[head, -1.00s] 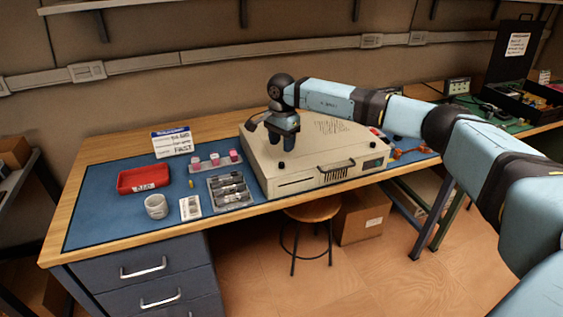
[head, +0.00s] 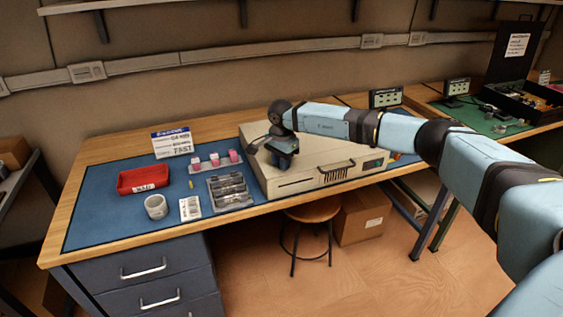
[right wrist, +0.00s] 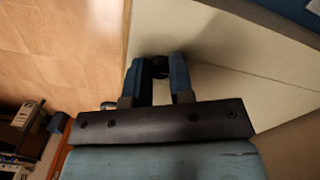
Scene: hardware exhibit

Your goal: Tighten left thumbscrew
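A beige instrument case (head: 322,160) stands on the blue mat, with a front handle and a small display. My right gripper (head: 283,161) points down over its front left part. In the right wrist view, a dark round thumbscrew (right wrist: 160,68) sits between the two blue fingers of my right gripper (right wrist: 156,67). The fingers are apart with the thumbscrew between them; whether they press on it cannot be made out. In the head view the gripper hides this thumbscrew. My left gripper is not in view.
A stool (head: 313,211) stands below the front edge. The mat's front left is bare.

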